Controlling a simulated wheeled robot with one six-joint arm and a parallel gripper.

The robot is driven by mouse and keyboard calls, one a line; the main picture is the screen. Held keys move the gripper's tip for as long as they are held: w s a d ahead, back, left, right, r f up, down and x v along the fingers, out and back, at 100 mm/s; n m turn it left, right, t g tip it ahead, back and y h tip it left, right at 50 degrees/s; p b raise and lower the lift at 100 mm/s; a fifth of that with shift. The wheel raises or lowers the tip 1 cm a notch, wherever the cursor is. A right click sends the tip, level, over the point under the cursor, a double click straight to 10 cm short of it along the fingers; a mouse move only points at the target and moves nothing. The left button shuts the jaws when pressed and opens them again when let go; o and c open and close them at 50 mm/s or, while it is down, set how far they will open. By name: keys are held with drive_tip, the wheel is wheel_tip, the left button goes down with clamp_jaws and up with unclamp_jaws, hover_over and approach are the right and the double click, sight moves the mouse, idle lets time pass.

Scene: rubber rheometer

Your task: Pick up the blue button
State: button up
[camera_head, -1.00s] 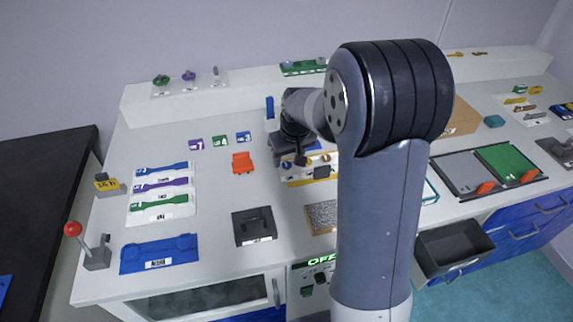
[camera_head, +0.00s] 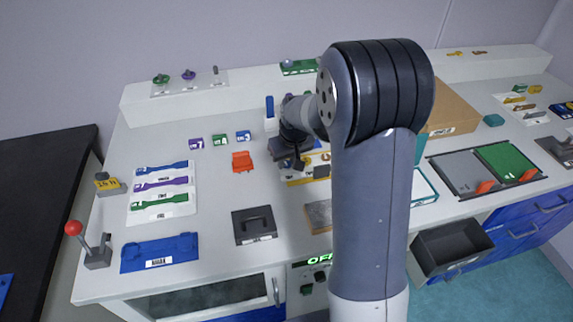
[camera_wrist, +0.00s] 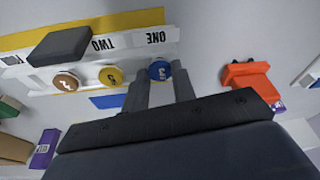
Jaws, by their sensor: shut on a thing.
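The blue button (camera_wrist: 160,69) is round with a pale mark on its face. In the wrist view it sits between the fingertips of my gripper (camera_wrist: 162,76), at the "ONE" end of a white rack (camera_wrist: 135,47). My gripper is shut on it. I cannot tell whether the button is clear of the rack. A yellow button (camera_wrist: 110,75) and a brown button (camera_wrist: 66,81) sit along the same rack edge. In the head view my gripper (camera_head: 295,160) is over the rack area, and my own arm hides part of the rack.
A dark block (camera_wrist: 61,46) sits on the rack. An orange holder (camera_head: 242,161) stands left of my gripper in the head view. A black block with a handle (camera_head: 254,225) is nearer the front edge.

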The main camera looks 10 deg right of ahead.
sight(287, 166)
drive_tip(key=shift+c, duration=0.6)
wheel_tip(287, 166, up, 10)
drive_tip(key=o, duration=0.4)
drive_tip(key=c, duration=0.3)
drive_tip(key=shift+a, duration=0.1)
